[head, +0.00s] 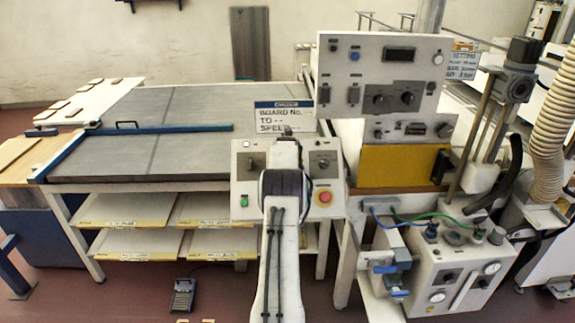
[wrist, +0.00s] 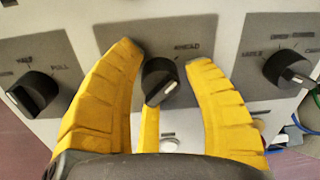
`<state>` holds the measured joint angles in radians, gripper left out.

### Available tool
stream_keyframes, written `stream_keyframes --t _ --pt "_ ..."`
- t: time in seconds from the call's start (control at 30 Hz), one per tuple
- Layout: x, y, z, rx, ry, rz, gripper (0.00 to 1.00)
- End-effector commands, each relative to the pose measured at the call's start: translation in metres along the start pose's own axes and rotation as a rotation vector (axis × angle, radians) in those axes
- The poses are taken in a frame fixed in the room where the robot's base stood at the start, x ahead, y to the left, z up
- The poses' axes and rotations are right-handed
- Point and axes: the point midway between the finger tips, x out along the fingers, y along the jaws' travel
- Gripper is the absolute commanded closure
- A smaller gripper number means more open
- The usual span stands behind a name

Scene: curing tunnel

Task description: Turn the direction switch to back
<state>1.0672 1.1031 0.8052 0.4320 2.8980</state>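The direction switch (wrist: 160,80) is a black rotary knob on a grey plate in the wrist view, with "AHEAD" printed at its upper right. A pale mark shows on the knob's lower right side; I cannot tell its setting for sure. In the head view the control box (head: 242,188) stands at the table's front edge, and my arm hides the middle knob.
A left knob (wrist: 32,94) and a right knob (wrist: 290,68) flank the switch. The box also has a green button (head: 244,200) and a red button (head: 324,197). A board sign (head: 284,116) stands behind it. An instrument panel (head: 380,75) rises to the right.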

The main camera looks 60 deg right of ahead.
Motion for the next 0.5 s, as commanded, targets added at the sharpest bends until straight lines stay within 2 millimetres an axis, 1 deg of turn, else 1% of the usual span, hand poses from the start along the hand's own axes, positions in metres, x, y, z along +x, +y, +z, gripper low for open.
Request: stream_keyframes --t 0.03,0.07,0.4,0.5 --pt "-0.0001 0.0000 0.0001 0.000 0.000 0.000 0.58" --pt "-0.0001 0.0000 0.0001 0.000 0.000 0.000 0.61" --pt "-0.0005 -0.0003 0.0010 0.000 -0.002 -0.001 0.92" --pt "-0.0006 -0.0004 0.0013 0.000 -0.003 -0.001 0.99"
